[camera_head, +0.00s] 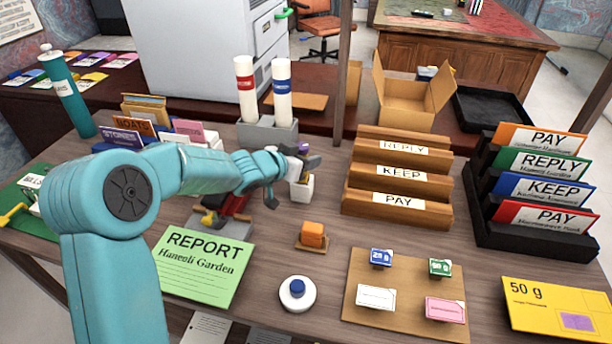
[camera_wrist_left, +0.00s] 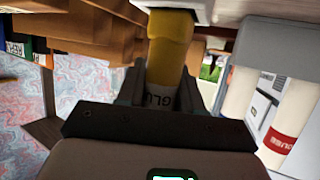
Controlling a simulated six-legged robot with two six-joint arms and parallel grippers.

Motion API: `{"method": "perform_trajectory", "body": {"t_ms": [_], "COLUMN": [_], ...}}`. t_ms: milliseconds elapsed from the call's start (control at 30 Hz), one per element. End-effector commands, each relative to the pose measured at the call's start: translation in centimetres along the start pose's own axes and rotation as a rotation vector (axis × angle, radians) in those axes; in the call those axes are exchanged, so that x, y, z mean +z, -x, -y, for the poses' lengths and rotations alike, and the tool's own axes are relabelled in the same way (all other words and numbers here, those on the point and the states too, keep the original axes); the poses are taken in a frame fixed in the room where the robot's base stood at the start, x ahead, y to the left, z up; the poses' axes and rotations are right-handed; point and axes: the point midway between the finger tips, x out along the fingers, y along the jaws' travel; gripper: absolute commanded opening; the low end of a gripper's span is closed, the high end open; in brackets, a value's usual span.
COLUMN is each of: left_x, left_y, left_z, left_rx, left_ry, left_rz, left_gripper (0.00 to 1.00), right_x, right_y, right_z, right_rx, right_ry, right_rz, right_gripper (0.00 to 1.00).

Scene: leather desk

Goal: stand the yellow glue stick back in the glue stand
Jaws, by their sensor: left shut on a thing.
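The yellow glue stick (camera_wrist_left: 171,50) is between the fingers of my left gripper (camera_wrist_left: 165,95) in the left wrist view, with part of its white label showing. My left gripper (camera_head: 297,168) is shut on it, and in the head view the fingers are just above the white glue stand (camera_head: 302,190). The stand shows at the top edge of the wrist view (camera_wrist_left: 185,8), where the stick's yellow end meets it. I cannot tell how deep the end sits in the stand. In the head view the gripper mostly hides the stick. My right gripper is not in view.
A grey holder (camera_head: 268,132) with two white tubes stands behind my left gripper. A wooden sorter (camera_head: 398,210) is to the right. An orange block (camera_head: 312,234) and a white round pot (camera_head: 297,294) are in front. A green report sheet (camera_head: 203,268) lies at left.

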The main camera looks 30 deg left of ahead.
Motion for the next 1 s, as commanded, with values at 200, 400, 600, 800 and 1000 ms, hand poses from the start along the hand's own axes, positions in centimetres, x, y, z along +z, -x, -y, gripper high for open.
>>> {"method": "perform_trajectory", "body": {"t_ms": [200, 400, 600, 800, 1000], "left_x": [3.0, 2.9, 3.2, 3.2, 2.7], "left_y": [-1.2, -1.2, -1.3, -1.3, -1.1], "left_z": [0.0, 0.0, 0.0, 0.0, 0.0], "left_rx": [0.000, 0.000, 0.000, 0.001, 0.000], "left_ry": [0.002, 0.000, 0.000, 0.001, 0.000], "left_rz": [0.001, 0.000, 0.001, 0.001, 0.000], "left_gripper": [0.05, 0.05, 0.42, 0.61, 0.61], "right_x": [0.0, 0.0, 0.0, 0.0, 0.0], "right_y": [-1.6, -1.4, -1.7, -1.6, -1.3], "right_z": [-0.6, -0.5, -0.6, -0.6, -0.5], "right_rx": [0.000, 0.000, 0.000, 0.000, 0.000], "right_ry": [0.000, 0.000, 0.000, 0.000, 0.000], "right_rz": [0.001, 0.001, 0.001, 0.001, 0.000], "right_gripper": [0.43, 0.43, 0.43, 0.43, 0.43]}}
